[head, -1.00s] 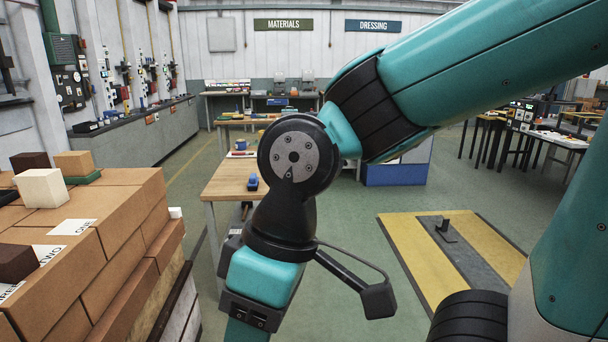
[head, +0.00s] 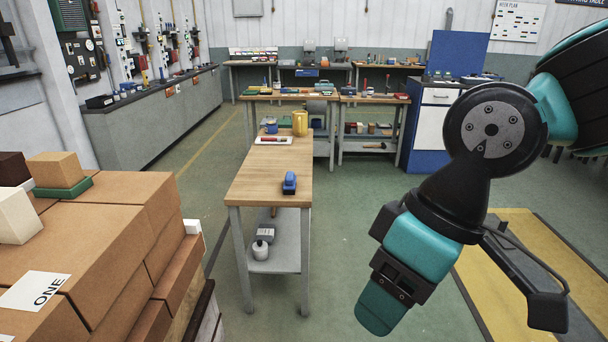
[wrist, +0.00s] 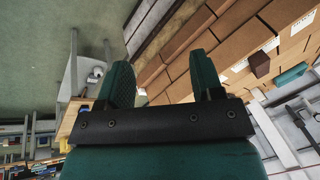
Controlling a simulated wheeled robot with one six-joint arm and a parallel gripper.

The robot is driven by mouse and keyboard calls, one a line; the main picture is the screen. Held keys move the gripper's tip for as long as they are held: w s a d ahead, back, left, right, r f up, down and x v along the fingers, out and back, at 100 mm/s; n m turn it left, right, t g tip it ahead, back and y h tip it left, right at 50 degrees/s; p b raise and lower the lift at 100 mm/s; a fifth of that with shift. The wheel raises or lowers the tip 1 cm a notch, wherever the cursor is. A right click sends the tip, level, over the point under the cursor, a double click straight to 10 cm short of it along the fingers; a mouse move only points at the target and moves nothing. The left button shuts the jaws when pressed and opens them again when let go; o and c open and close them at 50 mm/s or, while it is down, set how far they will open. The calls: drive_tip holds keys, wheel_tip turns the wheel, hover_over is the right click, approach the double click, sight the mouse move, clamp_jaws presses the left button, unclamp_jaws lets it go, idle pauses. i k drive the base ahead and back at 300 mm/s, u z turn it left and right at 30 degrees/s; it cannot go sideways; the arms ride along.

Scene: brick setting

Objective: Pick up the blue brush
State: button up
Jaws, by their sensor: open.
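A blue brush (head: 289,183) with a darker underside lies near the front end of the wooden workbench (head: 262,175) in the head view. My gripper (head: 376,310) hangs in front of the bench and to its right in the head view, well apart from the brush. In the wrist view my gripper (wrist: 162,78) shows two green fingers spread apart, with nothing between them. I cannot make out the brush in the wrist view.
Green floor is open right of the bench.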

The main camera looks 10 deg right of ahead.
sight(290, 180)
drive_tip(key=k, duration=0.4)
drive_tip(key=z, duration=0.05)
drive_tip(key=i, duration=1.05)
drive_tip(key=z, duration=0.15)
